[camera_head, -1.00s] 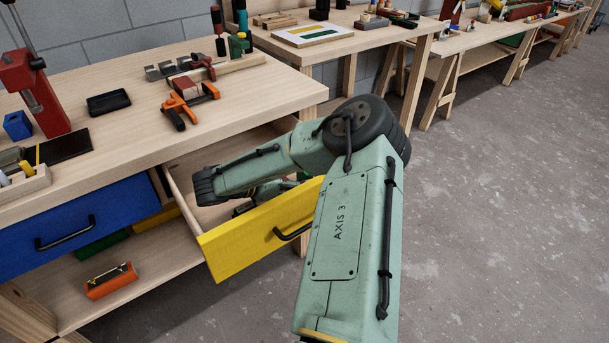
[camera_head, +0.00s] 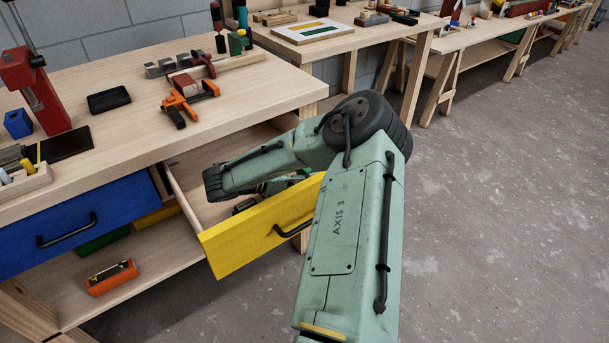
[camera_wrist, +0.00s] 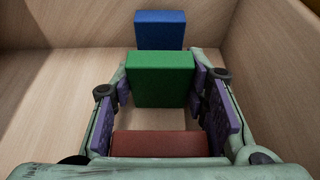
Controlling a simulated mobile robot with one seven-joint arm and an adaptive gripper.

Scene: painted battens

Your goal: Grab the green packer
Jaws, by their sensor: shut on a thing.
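The green packer (camera_wrist: 161,79) is a block inside the open drawer, seen in the wrist view between the purple pads of my gripper (camera_wrist: 162,90). The pads are shut on its two sides. Whether it touches the drawer floor I cannot tell. In the head view my arm and the yellow drawer front hide most of my gripper and the packer.
A blue block (camera_wrist: 159,30) lies beyond the green one and a dark red block (camera_wrist: 160,144) lies nearer the wrist camera, both in the drawer. The drawer has a yellow front (camera_head: 235,243) and wooden walls close around. The bench top (camera_head: 130,130) above carries clamps and tools.

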